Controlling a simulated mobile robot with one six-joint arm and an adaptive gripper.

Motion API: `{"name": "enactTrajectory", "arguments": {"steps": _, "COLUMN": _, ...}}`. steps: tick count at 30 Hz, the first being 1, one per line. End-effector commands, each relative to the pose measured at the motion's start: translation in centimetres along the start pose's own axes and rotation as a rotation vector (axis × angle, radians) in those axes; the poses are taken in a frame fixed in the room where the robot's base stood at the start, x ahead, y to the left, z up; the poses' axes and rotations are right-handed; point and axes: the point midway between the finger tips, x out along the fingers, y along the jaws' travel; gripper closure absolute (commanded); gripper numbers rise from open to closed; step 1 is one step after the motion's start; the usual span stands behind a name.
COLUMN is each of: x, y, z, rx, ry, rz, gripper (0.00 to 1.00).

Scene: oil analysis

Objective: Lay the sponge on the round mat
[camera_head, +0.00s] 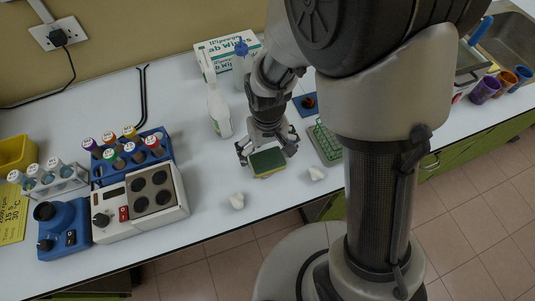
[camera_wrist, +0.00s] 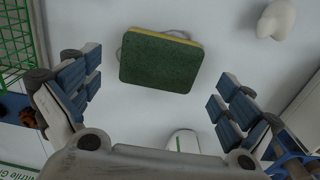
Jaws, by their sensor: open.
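The sponge (camera_head: 267,162) has a dark green face and a yellow edge. It lies green side up on the white bench, and also shows in the wrist view (camera_wrist: 160,62). A thin, pale rounded outline (camera_wrist: 124,42) peeks out on both sides of the sponge in the wrist view. It looks like the round mat, mostly hidden under the sponge. My gripper (camera_head: 267,149) is open above the sponge. In the wrist view my gripper (camera_wrist: 157,100) has its fingers spread wide, apart from the sponge, with nothing between them.
White lumpy pieces (camera_head: 237,201) (camera_head: 317,174) lie at the front edge on both sides. A green wire rack (camera_head: 326,143) stands at right and a white spray bottle (camera_head: 218,110) behind left. The hotplate unit (camera_head: 140,203) and tube rack are further left.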

Motion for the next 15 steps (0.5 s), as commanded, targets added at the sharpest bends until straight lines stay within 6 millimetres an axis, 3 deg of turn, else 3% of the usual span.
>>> {"name": "enactTrajectory", "arguments": {"steps": 1, "x": -1.7, "y": 0.0, "z": -0.1, "rx": 0.0, "ry": 0.005, "rz": 0.0, "gripper": 0.02}}
{"name": "enactTrajectory", "arguments": {"steps": 6, "x": -5.4, "y": 0.0, "z": -0.1, "rx": 0.0, "ry": 0.005, "rz": 0.0, "gripper": 0.02}}
{"name": "enactTrajectory", "arguments": {"steps": 15, "x": -9.0, "y": 0.0, "z": 0.0, "rx": 0.0, "ry": 0.001, "rz": 0.0, "gripper": 0.02}}
